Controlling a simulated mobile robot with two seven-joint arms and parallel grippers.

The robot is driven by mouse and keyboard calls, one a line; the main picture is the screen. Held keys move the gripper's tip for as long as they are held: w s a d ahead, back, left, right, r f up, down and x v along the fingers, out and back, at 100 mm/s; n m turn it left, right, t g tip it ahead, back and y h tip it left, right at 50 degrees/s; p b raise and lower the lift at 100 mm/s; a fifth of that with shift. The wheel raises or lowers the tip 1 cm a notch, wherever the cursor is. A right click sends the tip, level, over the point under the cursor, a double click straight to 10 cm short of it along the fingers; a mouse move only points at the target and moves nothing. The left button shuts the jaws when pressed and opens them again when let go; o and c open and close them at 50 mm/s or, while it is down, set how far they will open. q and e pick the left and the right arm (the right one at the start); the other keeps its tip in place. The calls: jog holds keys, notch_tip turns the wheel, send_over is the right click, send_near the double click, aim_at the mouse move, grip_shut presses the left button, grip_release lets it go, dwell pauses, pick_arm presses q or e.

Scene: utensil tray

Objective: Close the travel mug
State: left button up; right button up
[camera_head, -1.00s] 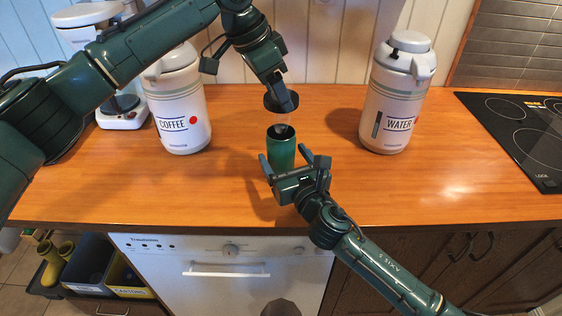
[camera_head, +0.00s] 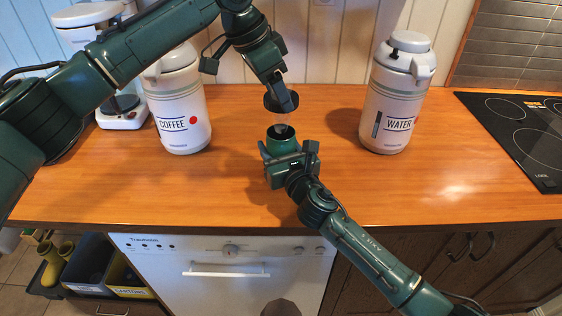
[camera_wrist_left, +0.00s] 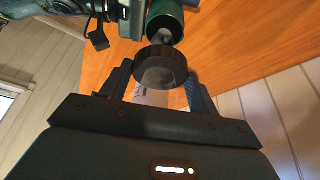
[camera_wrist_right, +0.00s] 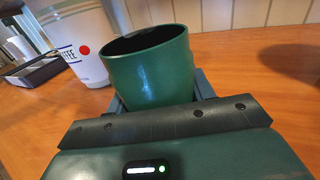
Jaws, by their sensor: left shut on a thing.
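The green travel mug (camera_head: 283,156) stands upright and open-topped on the wooden counter. It fills the middle of the right wrist view (camera_wrist_right: 150,75), with its dark inside showing. My right gripper (camera_head: 287,150) is open, its fingers on either side of the mug; a gap shows on the right side in the head view. In the left wrist view the lid (camera_wrist_left: 160,65) sits between the fingers with a see-through part.
A white COFFEE dispenser (camera_head: 179,105) stands left of the mug and a white WATER dispenser (camera_head: 397,100) stands to the right. A black cooktop (camera_head: 520,130) lies at the far right. The counter (camera_head: 400,185) is clear at the front right.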

aim_at(276, 112)
jog(key=c, duration=0.9)
pick_arm(q)
jog(key=shift+f, duration=2.45)
jog(key=shift+f, duration=0.9)
jog(key=shift+f, duration=0.5)
pick_arm(e)
grip_shut()
pick_arm(q)
jog(key=shift+w+m+g, duration=0.15)
jog(key=shift+m+g, duration=0.45)
jog(key=shift+m, duration=1)
jog(key=shift+w+m+g, duration=0.2)
jog(key=shift+m+g, duration=0.4)
jog(key=shift+m, duration=1)
jog(key=shift+w+m+g, duration=0.15)
jog(key=shift+m+g, duration=0.45)
jog(key=shift+m, duration=1)
